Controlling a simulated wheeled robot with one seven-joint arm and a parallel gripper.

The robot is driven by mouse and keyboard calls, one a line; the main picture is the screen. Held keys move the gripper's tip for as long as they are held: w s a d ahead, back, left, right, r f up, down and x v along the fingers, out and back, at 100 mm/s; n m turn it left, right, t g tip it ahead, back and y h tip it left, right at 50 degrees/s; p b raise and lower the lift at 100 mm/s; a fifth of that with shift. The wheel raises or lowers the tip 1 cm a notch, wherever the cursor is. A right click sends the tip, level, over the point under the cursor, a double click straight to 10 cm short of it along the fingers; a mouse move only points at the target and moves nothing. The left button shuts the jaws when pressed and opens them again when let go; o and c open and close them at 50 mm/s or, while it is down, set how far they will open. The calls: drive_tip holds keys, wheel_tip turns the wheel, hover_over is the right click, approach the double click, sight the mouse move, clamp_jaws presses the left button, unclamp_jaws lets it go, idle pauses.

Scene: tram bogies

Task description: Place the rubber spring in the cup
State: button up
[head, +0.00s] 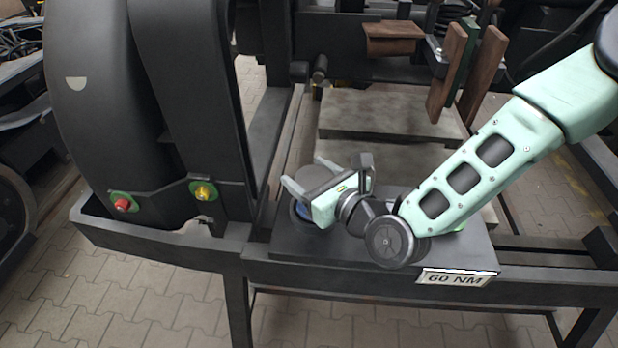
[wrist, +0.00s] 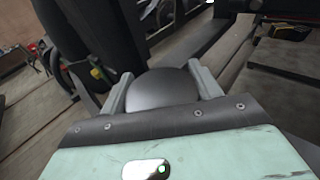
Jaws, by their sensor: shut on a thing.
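The rubber spring is a dark grey round piece between the fingers of my gripper (wrist: 160,88). Its smooth domed face (wrist: 158,90) fills the gap in the wrist view. In the head view a grey part of it (head: 310,183) shows between my gripper's fingertips (head: 306,174). My gripper is shut on it, above the left end of a black block. A dark round holder with some blue (head: 301,212), perhaps the cup, shows just below the spring. My gripper hides much of it, so I cannot tell whether the spring touches it.
The black block (head: 292,248) carries a "60 NM" label (head: 455,278) on its front. A tall black housing with red (head: 122,204) and yellow (head: 204,191) fittings stands close on the left. Grey plates (head: 385,112) lie behind, with upright brown boards (head: 447,72) at the back right.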

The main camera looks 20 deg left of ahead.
drive_tip(key=shift+f, duration=0.6)
drive_tip(key=shift+f, duration=0.15)
drive_tip(key=o, duration=1.4)
drive_tip(key=shift+r, duration=0.25)
drive_tip(key=b+v, duration=0.2)
drive_tip(key=v, duration=1)
